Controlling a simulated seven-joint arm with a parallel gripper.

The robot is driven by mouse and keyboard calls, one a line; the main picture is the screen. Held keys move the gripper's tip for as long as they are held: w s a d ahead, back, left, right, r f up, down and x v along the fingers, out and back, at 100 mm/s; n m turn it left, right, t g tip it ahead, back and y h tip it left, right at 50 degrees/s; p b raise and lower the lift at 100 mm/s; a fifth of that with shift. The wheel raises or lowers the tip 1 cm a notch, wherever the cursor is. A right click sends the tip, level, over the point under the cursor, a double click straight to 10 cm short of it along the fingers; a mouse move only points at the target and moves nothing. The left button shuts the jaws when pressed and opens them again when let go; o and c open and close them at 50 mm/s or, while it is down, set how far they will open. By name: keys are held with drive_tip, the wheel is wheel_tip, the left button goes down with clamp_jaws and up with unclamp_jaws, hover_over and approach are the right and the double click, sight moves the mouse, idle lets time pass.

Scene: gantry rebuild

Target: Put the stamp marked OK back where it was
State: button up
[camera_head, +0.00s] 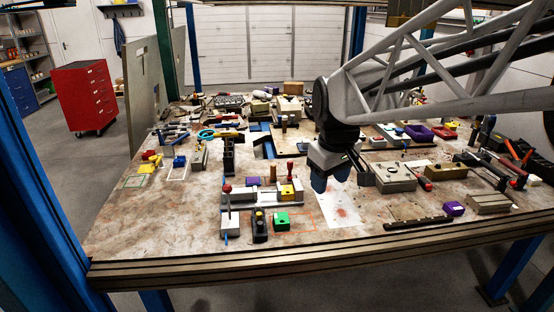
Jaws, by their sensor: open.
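No marking OK can be read at this size, so I cannot tell which object is that stamp. Stamp-like pieces with upright handles stand near the middle of the table: a red-handled piece (290,172) and a darker-handled piece (273,173) beside it. A white sheet with red marks (341,214) lies in front of my gripper.
The workbench (120,235) is crowded. A grey box (394,178) sits close right of my gripper. The front left is clear.

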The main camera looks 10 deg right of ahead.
drive_tip(key=s+f+m, duration=0.2)
drive_tip(key=s, duration=0.6)
drive_tip(key=s+f+m, duration=0.3)
drive_tip(key=s, duration=0.6)
drive_tip(key=shift+s+f+t, duration=0.3)
drive_tip(key=shift+f, duration=0.05)
drive_tip(key=shift+a, duration=0.1)
drive_tip(key=shift+c, duration=0.3)
